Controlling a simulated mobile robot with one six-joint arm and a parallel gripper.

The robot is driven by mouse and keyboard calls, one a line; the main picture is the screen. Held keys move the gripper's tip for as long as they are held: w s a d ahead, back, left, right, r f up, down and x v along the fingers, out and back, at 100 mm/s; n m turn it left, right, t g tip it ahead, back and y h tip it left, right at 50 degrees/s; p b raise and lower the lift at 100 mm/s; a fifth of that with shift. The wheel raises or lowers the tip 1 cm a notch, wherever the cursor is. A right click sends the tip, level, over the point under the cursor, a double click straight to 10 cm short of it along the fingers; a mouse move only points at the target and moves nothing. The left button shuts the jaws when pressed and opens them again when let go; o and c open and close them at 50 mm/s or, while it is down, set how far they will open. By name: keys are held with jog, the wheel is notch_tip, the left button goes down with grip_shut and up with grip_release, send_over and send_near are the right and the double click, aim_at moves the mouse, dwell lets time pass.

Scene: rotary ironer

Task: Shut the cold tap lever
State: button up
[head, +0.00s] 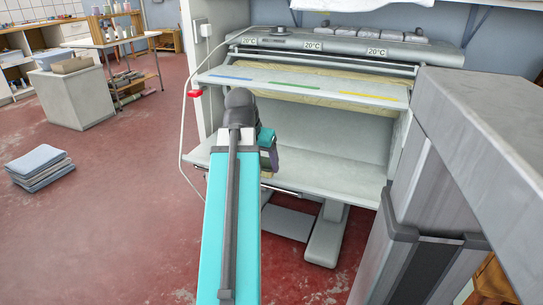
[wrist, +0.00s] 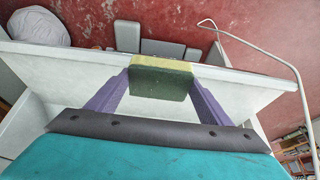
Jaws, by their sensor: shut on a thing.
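No tap or tap lever can be made out in either view. My gripper (wrist: 160,86) has purple fingers and is shut on a sponge (wrist: 162,82), dark green on one face and yellow along one edge. In the wrist view the sponge is in front of a pale panel edge; whether they touch I cannot tell. In the head view my turquoise arm reaches to the front of the ironer (head: 335,157), and the fingers are mostly hidden behind the wrist.
The ironer's feed board (head: 310,83) carries blue, green and yellow strips. A white cable with a red piece (head: 196,93) hangs at its left. Folded grey cloths (head: 38,165) lie on the red floor at left. A workbench (head: 112,42) stands at back left. Floor at left is largely clear.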

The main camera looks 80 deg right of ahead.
jog(key=shift+w+d+r+p, duration=0.1)
jog(key=shift+d+p, duration=0.35)
jog(key=shift+p, duration=1.65)
jog(key=shift+w+d+r+p, duration=0.1)
jog(key=shift+d+p, duration=0.35)
jog(key=shift+p, duration=1.6)
jog(key=p, duration=0.8)
jog(key=shift+d+f+p, duration=0.15)
jog(key=shift+d+p, duration=0.15)
jog(key=shift+w+d+p, duration=0.15)
jog(key=shift+d+p, duration=0.15)
jog(key=shift+w+d+f+p, duration=0.1)
jog(key=shift+w+d+p, duration=0.05)
jog(key=shift+d+p, duration=0.4)
jog(key=shift+w+d+f+p, duration=0.1)
jog(key=shift+d+p, duration=0.25)
jog(key=shift+d, duration=0.35)
jog(key=shift+w+d+f+b, duration=0.2)
jog(key=shift+w+d, duration=0.15)
jog(key=shift+d, duration=1.3)
jog(key=shift+w+d+f+b, duration=0.2)
jog(key=shift+w+d, duration=0.2)
jog(key=shift+d, duration=1.3)
jog(key=shift+w+d+f+b, duration=0.1)
jog(key=shift+w+d+f, duration=0.2)
jog(key=shift+d, duration=1.35)
jog(key=shift+r, duration=0.1)
jog(key=shift+f, duration=1.75)
jog(key=shift+f, duration=0.2)
